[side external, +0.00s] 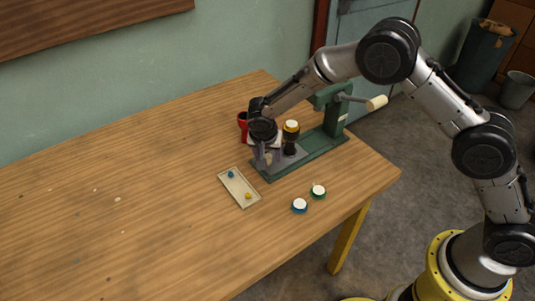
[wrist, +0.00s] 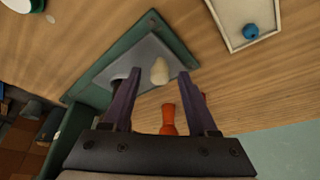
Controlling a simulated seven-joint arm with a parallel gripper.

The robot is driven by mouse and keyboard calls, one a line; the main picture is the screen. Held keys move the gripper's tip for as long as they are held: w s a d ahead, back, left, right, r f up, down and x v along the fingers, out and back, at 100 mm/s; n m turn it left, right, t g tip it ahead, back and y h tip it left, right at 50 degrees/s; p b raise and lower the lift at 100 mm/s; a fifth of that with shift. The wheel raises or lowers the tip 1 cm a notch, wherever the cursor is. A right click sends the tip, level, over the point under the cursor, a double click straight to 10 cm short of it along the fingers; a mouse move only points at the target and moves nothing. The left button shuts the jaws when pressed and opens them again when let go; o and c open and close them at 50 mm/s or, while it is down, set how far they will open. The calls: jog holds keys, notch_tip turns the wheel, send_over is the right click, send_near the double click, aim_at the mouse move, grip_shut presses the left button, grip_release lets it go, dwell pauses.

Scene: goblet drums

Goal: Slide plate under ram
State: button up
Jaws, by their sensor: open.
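The grey plate (side external: 289,158) lies on the green base of the press (side external: 318,147). In the wrist view, the plate (wrist: 150,50) carries a cream knob (wrist: 159,71). My gripper (side external: 266,164) is low over the plate's near-left end, pointing down. In the wrist view, my gripper (wrist: 160,74) is open, with the knob between its two fingertips; I cannot tell whether either finger touches it. A black drum with a yellow band and pale top (side external: 291,136) stands at the plate's right side. The ram is not clearly visible.
A cream tray (side external: 239,188) with a blue and a yellow piece lies left of the press. A red goblet (side external: 242,121) stands behind my gripper. The table's left side is largely free.

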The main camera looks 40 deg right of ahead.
grip_shut()
dwell(1.3)
